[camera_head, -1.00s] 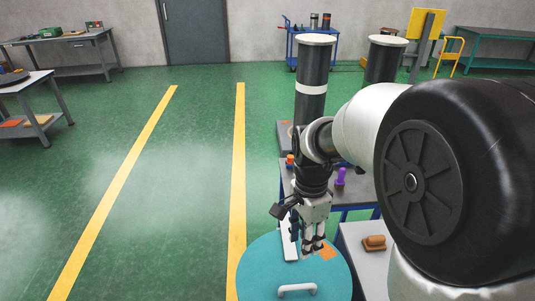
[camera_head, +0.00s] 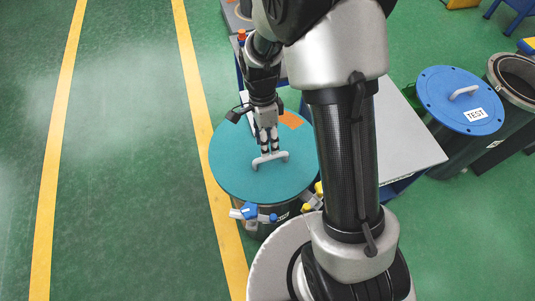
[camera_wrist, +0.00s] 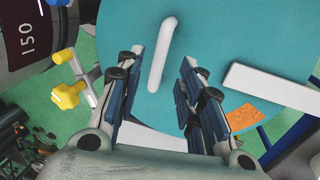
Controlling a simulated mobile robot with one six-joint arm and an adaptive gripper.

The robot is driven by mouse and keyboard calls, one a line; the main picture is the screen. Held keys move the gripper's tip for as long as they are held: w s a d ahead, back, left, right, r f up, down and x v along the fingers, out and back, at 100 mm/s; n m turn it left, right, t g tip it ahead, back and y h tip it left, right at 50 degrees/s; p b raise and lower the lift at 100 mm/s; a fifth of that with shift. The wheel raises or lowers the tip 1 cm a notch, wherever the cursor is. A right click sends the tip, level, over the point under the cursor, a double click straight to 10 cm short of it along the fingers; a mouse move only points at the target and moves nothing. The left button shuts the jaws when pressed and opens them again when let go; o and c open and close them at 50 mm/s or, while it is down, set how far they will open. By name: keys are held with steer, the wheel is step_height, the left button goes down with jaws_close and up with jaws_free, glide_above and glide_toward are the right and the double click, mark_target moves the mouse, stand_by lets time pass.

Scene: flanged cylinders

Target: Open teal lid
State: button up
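The teal lid (camera_head: 235,165) sits flat on a dark cylinder (camera_head: 268,228) in the head view. It fills much of the wrist view (camera_wrist: 225,45). Its white bar handle (camera_head: 270,161) is raised near the lid's front. In the wrist view the handle (camera_wrist: 162,52) lies ahead of the fingertips and roughly in line with the gap, nearer the left finger. My gripper (camera_head: 270,150) is above the lid, pointing down, right behind the handle in the head view. In the wrist view its fingers (camera_wrist: 162,72) are apart with nothing clamped between them. Whether a fingertip touches the handle cannot be told.
A blue clamp (camera_head: 250,212) and a yellow clamp (camera_head: 317,190) show at the cylinder's rim. A blue-lidded cylinder (camera_head: 460,100) and an open cylinder (camera_head: 515,78) stand at right. Green floor left of the yellow line (camera_head: 203,130) is clear.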

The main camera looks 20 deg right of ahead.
steer(key=f, duration=0.2)
steer(key=s+f+b, duration=0.1)
steer(key=f, duration=0.1)
steer(key=shift+f, duration=0.4)
jaws_close()
stand_by(0.5)
